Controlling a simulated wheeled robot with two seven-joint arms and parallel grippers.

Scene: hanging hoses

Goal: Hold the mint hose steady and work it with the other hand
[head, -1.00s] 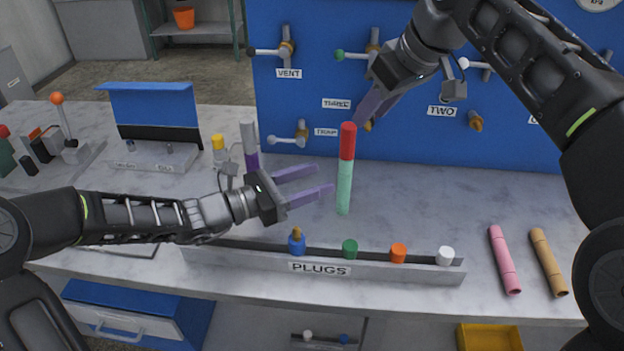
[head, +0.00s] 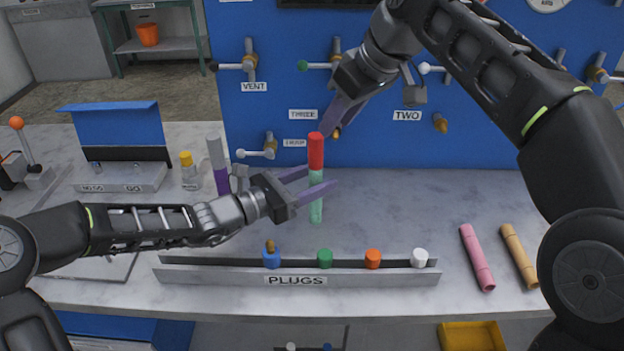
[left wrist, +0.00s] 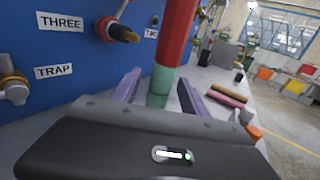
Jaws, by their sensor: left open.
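The mint hose (head: 316,212) is upright above the worktop, with a red upper section (head: 316,152). In the left wrist view the mint part (left wrist: 160,82) shows between my fingers, with the red section (left wrist: 176,35) rising out of the picture. My left gripper (head: 322,177) is open, its purple fingers on either side of the mint part; I see no closed grip. My right gripper (head: 328,128) points down at the top of the red section from the upper right. Its fingers overlap in the picture, so their opening and any contact with the hose are unclear.
A plug rack (head: 200,275) with several coloured plugs runs along the front. Pink (head: 477,257) and tan (head: 519,255) hoses lie at right. The blue panel (head: 470,80) with valves stands behind. A grey-and-purple upright piece (head: 217,160) stands left of my left gripper.

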